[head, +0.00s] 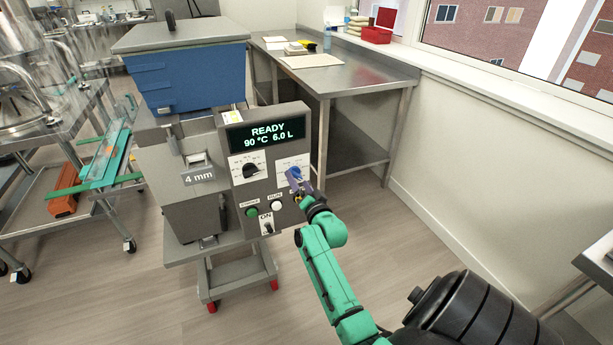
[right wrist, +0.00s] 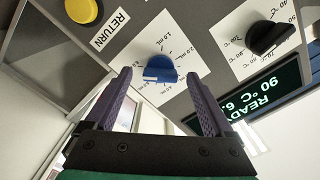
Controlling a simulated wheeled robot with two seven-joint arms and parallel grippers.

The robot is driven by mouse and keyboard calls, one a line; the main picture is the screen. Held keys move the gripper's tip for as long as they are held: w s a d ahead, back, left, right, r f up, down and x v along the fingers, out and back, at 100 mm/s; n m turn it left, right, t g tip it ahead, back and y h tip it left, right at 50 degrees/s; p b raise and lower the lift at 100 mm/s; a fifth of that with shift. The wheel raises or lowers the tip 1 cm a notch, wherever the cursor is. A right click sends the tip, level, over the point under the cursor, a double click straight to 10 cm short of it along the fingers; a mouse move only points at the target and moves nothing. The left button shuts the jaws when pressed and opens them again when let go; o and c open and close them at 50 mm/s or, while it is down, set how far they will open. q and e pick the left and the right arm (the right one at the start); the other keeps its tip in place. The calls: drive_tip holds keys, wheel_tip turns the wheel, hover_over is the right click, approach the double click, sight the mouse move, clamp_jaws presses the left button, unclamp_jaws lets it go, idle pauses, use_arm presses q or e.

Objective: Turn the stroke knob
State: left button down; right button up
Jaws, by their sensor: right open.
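The stroke knob (right wrist: 161,69) is blue, on a white dial plate marked in mL, on the depositor's control panel (right wrist: 205,55). In the head view the blue knob (head: 295,172) is partly covered by my right gripper (head: 299,180). In the right wrist view my right gripper (right wrist: 158,76) is open. Its two purple fingers point at the panel, one appearing on each side of the knob. I see no clear contact, and the remaining depth is hard to tell. My left gripper is not in view.
Near the knob are a black temperature knob (head: 250,170), a display (head: 265,133) reading READY 90 °C 6.0 L, a green button (head: 252,212), an ON switch (head: 267,228) and a yellow RETURN button (right wrist: 84,11). A blue hopper (head: 195,80) tops the machine. A steel table (head: 345,78) stands behind.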

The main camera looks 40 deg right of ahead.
drive_tip(key=v, duration=1.3)
drive_tip(key=shift+s+a, duration=0.15)
drive_tip(key=shift+s, duration=0.2)
drive_tip(key=s+a+f+n+g+y, duration=0.15)
drive_tip(key=a+f, duration=0.25)
drive_tip(key=f, duration=0.5)
drive_tip(key=s+a+f+n+g+y, duration=0.1)
drive_tip(key=a+f+n+g+y, duration=0.15)
drive_tip(key=f, duration=0.65)
drive_tip(key=s+a+f+n+g+y, duration=0.1)
drive_tip(key=s+a+f+n+g, duration=0.3)
drive_tip(key=f, duration=0.6)
drive_tip(key=s+a+f+n+g+y, duration=0.1)
drive_tip(key=s+a+f+n+g, duration=0.25)
drive_tip(key=s+f, duration=0.65)
drive_tip(key=s+f+n+g, duration=0.2)
drive_tip(key=s+f, duration=0.2)
drive_tip(key=s, duration=0.3)
drive_tip(key=s+d+f+n+g, duration=0.1)
drive_tip(key=s+f+n+g, duration=0.1)
drive_tip(key=s, duration=0.6)
drive_tip(key=shift+s+d+f, duration=0.2)
drive_tip(key=shift+d+f, duration=0.05)
drive_tip(key=shift+f, duration=0.6)
